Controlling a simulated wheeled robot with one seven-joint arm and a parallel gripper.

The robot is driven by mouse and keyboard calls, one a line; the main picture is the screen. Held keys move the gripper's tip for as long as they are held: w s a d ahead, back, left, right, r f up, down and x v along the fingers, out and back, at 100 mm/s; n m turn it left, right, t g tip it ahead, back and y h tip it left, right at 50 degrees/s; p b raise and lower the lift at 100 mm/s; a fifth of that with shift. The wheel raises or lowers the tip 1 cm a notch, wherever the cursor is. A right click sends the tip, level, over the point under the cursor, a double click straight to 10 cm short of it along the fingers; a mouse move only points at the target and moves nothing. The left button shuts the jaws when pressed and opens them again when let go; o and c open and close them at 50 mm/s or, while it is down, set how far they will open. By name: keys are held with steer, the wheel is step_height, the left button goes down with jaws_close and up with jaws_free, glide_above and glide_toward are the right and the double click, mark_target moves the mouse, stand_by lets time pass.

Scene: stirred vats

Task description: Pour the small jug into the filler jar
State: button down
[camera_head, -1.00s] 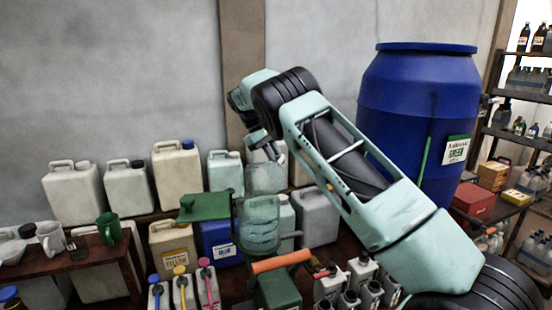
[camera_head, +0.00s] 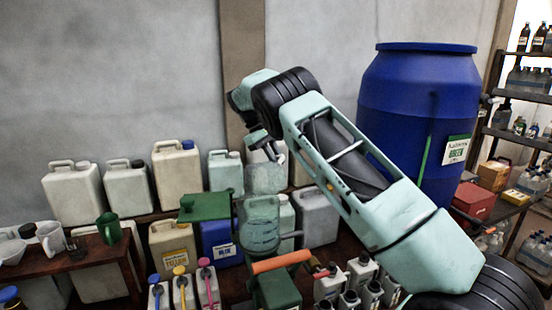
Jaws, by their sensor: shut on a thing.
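A clear, translucent vessel (camera_head: 266,178), which looks like the small jug, is at my gripper (camera_head: 266,148), just above a greenish clear jar (camera_head: 260,226). My gripper points down from the wrist and is shut on the jug; the fingertips are small and partly hidden by my arm. The greenish jar, which looks like the filler jar, stands upright among green machine parts, with a green block (camera_head: 206,206) beside it. The jug looks slightly tilted. I cannot tell whether it touches the jar or whether liquid is flowing.
An orange-handled lever (camera_head: 281,262) sticks out in front of the jar. Several canisters (camera_head: 178,175) line the wall behind. A big blue barrel (camera_head: 415,110) stands at the right behind my arm. A green mug (camera_head: 109,227) is on the left table.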

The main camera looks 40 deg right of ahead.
mark_target(283, 156)
steer(key=shift+s+d+t, duration=0.5)
steer(key=shift+s, duration=0.1)
steer(key=shift+s+y, duration=0.2)
steer(key=shift+y, duration=0.1)
steer(key=shift+s+a+r+t, duration=0.1)
steer(key=shift+s+a+t, duration=0.35)
steer(key=shift+t, duration=0.35)
steer(key=shift+s+a+f+m+t, duration=0.15)
steer(key=shift+s+m+t, duration=0.25)
steer(key=shift+s+t, duration=0.6)
steer(key=s+t+b, duration=0.1)
steer(key=t+b, duration=0.1)
steer(key=b, duration=0.1)
steer(key=s+r+t+b, duration=0.1)
steer(key=s+t+b, duration=0.1)
steer(key=b, duration=0.1)
steer(key=s+t+b, duration=0.1)
steer(key=t+b, duration=0.1)
steer(key=b, duration=0.2)
steer(key=shift+s+r+m+t, duration=0.15)
steer(key=shift+s+m+t, duration=0.15)
steer(key=shift+s+m, duration=0.1)
steer(key=t+b, duration=0.1)
steer(key=b, duration=0.2)
steer(key=shift+s+t+b, duration=0.3)
steer(key=shift+s+b, duration=0.05)
